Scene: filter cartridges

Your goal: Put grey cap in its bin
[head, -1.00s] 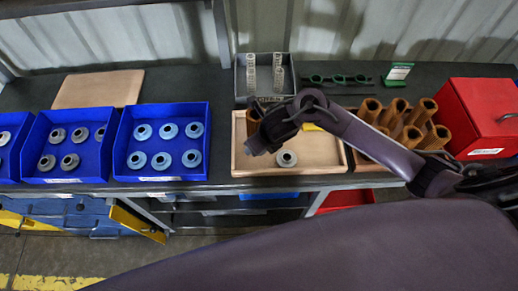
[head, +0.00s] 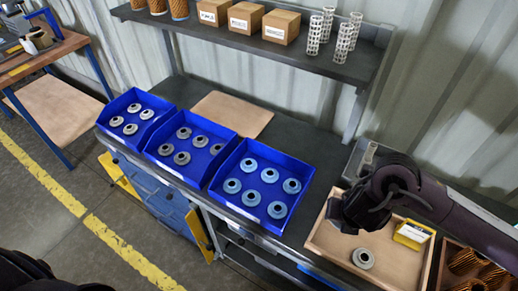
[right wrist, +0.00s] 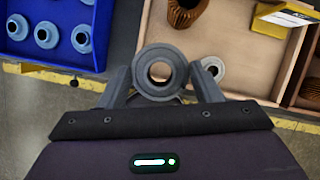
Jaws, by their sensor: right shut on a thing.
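My right gripper (head: 345,222) is above the left side of a wooden tray (head: 318,243). In the right wrist view my right gripper (right wrist: 160,88) is shut on a grey ring-shaped cap (right wrist: 160,57), its hole facing the camera. In the head view I cannot make out the held cap. Another grey cap (head: 363,258) lies in the tray, also in the wrist view (right wrist: 213,68). The left blue bin (head: 121,140) and middle blue bin (head: 164,166) hold several grey caps. The right blue bin (head: 244,208) holds several light-blue caps. My left gripper is not in view.
A yellow box (head: 412,234) is in the tray; a brown pleated filter (right wrist: 185,12) shows there in the wrist view. More brown filters (head: 466,262) stand at the right. A flat board (head: 232,112) lies behind the bins. A shelf (head: 270,45) with boxes hangs above.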

